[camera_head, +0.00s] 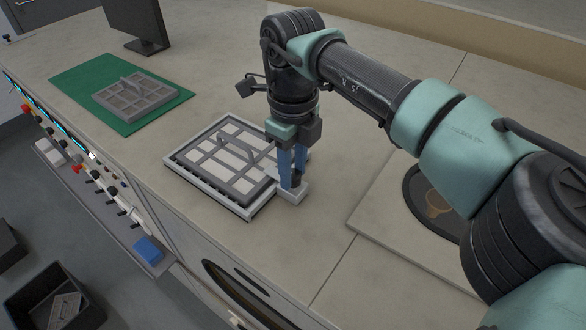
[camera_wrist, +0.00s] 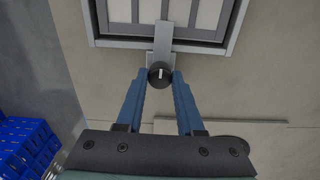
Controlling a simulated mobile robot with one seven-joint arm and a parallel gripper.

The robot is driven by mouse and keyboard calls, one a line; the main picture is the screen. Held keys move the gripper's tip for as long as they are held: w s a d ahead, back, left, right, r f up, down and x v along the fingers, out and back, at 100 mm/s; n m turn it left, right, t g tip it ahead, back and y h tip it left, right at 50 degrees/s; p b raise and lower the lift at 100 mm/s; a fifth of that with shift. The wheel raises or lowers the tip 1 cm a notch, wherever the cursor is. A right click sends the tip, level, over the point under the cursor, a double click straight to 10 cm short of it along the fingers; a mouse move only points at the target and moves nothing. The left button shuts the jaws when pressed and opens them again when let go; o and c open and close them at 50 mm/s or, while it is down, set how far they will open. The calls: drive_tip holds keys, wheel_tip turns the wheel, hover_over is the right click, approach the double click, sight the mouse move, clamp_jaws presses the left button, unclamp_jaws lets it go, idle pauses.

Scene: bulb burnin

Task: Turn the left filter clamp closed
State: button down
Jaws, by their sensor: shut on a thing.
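The filter (camera_head: 232,152), a grey grid with a handle over pale panels, lies in a light frame (camera_head: 212,188) on the counter. In the wrist view the clamp is a black round knob (camera_wrist: 160,84) with a white mark and a flat grey bar (camera_wrist: 163,40). The bar reaches from the knob across the frame's rim (camera_wrist: 115,42) onto the filter's edge. The mark lines up roughly with the bar. My gripper (camera_wrist: 160,76) is shut on the knob, a blue finger on each side. In the head view my gripper (camera_head: 292,182) points down at a pale block (camera_head: 291,196) beside the frame; the fingers largely hide the knob.
A second grey filter (camera_head: 135,94) lies on a green mat (camera_head: 78,88) at the back left. A monitor (camera_head: 140,22) stands behind it. A control panel (camera_head: 105,190) runs along the front edge. A dark round opening (camera_head: 415,190) lies right. Blue crates (camera_wrist: 25,145) show in the wrist view.

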drive_tip(key=shift+w+r, duration=0.1)
drive_tip(key=shift+r, duration=0.05)
idle(0.4)
drive_tip(key=c, duration=0.5)
unclamp_jaws()
wheel_tip(320, 180, up, 13)
drive_tip(key=b, duration=0.3)
